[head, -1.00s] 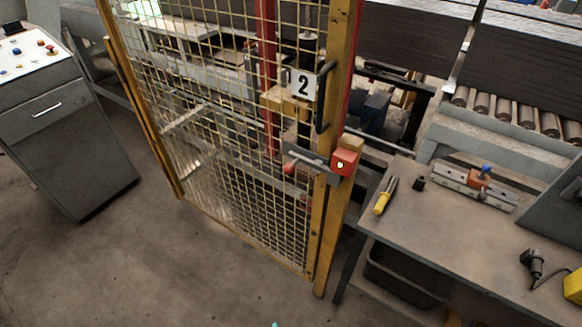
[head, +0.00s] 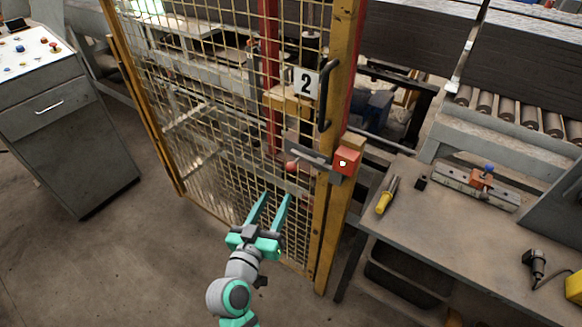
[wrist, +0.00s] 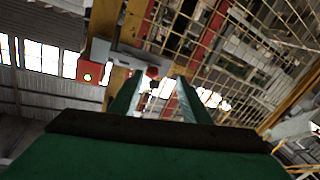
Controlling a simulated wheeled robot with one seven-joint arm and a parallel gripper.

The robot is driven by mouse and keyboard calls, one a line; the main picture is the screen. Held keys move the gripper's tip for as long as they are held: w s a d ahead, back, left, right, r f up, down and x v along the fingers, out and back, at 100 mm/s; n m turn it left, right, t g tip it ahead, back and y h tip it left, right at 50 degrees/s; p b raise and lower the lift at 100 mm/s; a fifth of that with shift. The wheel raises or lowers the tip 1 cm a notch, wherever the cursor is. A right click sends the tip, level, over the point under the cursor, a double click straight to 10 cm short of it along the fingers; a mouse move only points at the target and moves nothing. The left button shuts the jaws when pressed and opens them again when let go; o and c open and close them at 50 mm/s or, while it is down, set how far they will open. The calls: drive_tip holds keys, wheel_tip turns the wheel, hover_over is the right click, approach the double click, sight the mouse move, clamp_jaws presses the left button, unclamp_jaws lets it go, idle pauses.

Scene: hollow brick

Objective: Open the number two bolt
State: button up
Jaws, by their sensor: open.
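The number two gate is a yellow-framed mesh door (head: 222,120) with a white "2" sign (head: 305,83) near its right post. Its bolt (head: 310,152) is a grey bar with a red knob (head: 291,166) at its left end. A red box (head: 346,160) with a small light sits on the post at the bolt's right end. My gripper (head: 273,196) is open and empty, below and left of the knob, apart from it. In the wrist view the red knob (wrist: 152,72) shows just beyond the fingertips, and the red box (wrist: 90,71) shows a green light.
A black handle (head: 324,97) stands on the gate beside the sign. A workbench (head: 440,225) with a yellow-handled screwdriver (head: 385,196) is at the right. A grey control cabinet (head: 75,140) is at the left. The floor in front is clear.

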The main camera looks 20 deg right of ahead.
sight(289, 171)
drive_tip(key=shift+m+g+h, duration=0.4)
drive_tip(key=shift+m+h, duration=0.3)
drive_tip(key=x, duration=0.4)
drive_tip(key=r+x, duration=0.1)
drive_tip(key=x, duration=0.3)
drive_tip(key=r+x, duration=0.1)
drive_tip(key=x, duration=0.3)
drive_tip(key=shift+a+r, duration=0.1)
drive_tip(key=shift+r, duration=0.1)
